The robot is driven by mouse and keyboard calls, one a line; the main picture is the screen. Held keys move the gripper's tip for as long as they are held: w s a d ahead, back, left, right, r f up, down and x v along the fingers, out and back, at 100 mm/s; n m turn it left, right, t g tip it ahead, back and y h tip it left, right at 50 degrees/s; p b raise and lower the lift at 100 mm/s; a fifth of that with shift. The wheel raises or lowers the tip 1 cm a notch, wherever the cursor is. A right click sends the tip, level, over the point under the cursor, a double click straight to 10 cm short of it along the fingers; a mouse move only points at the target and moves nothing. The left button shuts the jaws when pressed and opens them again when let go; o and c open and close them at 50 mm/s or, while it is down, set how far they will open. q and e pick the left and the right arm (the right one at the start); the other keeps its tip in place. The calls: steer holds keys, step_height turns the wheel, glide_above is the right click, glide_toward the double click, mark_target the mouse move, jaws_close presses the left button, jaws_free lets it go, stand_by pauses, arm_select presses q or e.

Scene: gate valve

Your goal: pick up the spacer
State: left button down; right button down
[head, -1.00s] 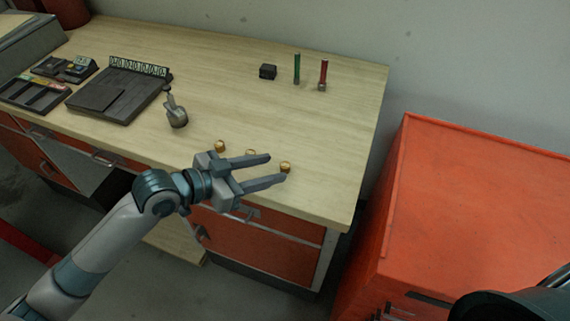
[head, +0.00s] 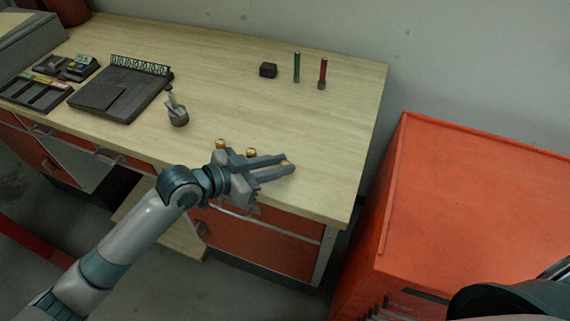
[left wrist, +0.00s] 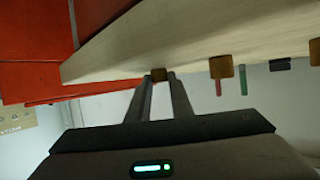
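Three small brass-coloured pieces are near the bench's front edge. The rightmost, apparently the spacer (head: 286,163), is between the fingertips of my left gripper (head: 289,162). In the left wrist view the spacer (left wrist: 158,74) fills the narrow gap between the tips of the left gripper (left wrist: 161,76), which look closed on it. It still appears to be at the bench surface. The middle brass piece (head: 251,153) and the left one (head: 220,144) stand beside the gripper, apart from its fingers. My right gripper is not in view.
The wooden bench (head: 225,85) holds a grey pot with tools (head: 177,113), a dark tray (head: 115,95), a black block (head: 268,70), a green pin (head: 297,67) and a red pin (head: 322,73). An orange cabinet (head: 470,210) stands to the right. The bench's middle is clear.

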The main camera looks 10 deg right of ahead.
arm_select(q)
steer(key=shift+r, duration=0.15)
steer(key=shift+r, duration=0.3)
step_height(320, 180, up, 3)
steer(key=shift+r+b, duration=0.2)
steer(key=shift+b, duration=0.6)
steer(key=s+d+r, duration=0.1)
steer(key=s+r, duration=0.2)
steer(key=s, duration=0.2)
steer(key=s+d+r+b, duration=0.1)
steer(key=s+r, duration=0.2)
steer(key=s, duration=0.3)
steer(key=shift+s+r, duration=0.2)
steer(key=shift+r, duration=0.15)
steer(key=shift+w, duration=0.1)
